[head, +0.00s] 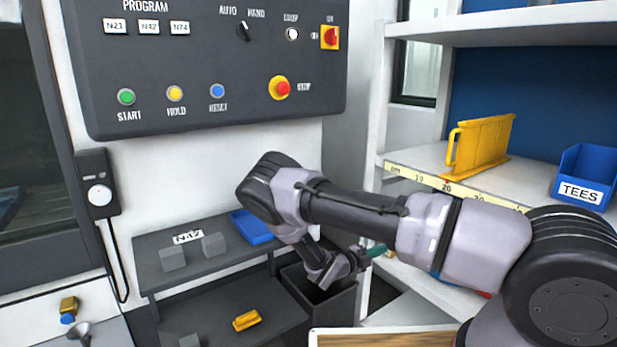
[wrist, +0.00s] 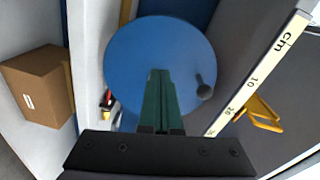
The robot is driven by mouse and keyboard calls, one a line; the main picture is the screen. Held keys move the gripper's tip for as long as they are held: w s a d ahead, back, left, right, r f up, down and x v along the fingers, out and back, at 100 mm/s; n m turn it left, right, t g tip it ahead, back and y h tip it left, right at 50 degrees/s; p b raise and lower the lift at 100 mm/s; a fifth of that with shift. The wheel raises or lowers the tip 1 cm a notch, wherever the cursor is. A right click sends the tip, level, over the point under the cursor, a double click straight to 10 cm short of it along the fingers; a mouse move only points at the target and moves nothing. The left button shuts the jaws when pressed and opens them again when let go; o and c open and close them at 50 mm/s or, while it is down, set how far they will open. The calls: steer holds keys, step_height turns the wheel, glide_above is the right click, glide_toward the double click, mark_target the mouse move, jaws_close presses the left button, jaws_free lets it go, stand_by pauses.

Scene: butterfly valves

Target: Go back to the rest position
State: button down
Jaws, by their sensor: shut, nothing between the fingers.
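My arm reaches in from the right of the head view and bends down near the grey bench. My gripper (head: 379,250) is small there, beside the shelf upright and above a dark bin, its fingers pointing right. In the wrist view the dark green fingers (wrist: 161,75) are together with nothing between them. They overlap a blue round disc (wrist: 138,50) with a dark knob. I cannot tell whether they touch it. My forearm hides part of the lower shelf in the head view.
The dark open bin (head: 335,302) stands under my wrist. The grey bench (head: 160,240) holds grey blocks and a blue tray. The white shelf carries a yellow part (head: 480,145) and a blue TEES bin (head: 584,178). A control panel (head: 200,60) hangs behind. A cardboard box (wrist: 38,86) shows left.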

steer(key=s+d+r+m+g+y, duration=0.1)
steer(key=s+r+m+g+y, duration=0.25)
steer(key=r+m, duration=0.6)
steer(key=s+d+r+m+g+y, duration=0.1)
steer(key=s+r+m+g+y, duration=0.25)
steer(key=r+m, duration=0.6)
steer(key=s+d+r+m+g+y, duration=0.25)
steer(key=s+r+m, duration=0.25)
steer(key=r+m, duration=0.4)
steer(key=s+a+r+m+t+y, duration=0.3)
steer(key=s+r+m+t+y, duration=0.4)
steer(key=s+r+m, duration=1.1)
steer(key=shift+a+r+m, duration=0.2)
steer(key=shift+r+m, duration=1.15)
steer(key=shift+m, duration=0.15)
steer(key=shift+s+t, duration=0.1)
steer(key=shift+t, duration=0.15)
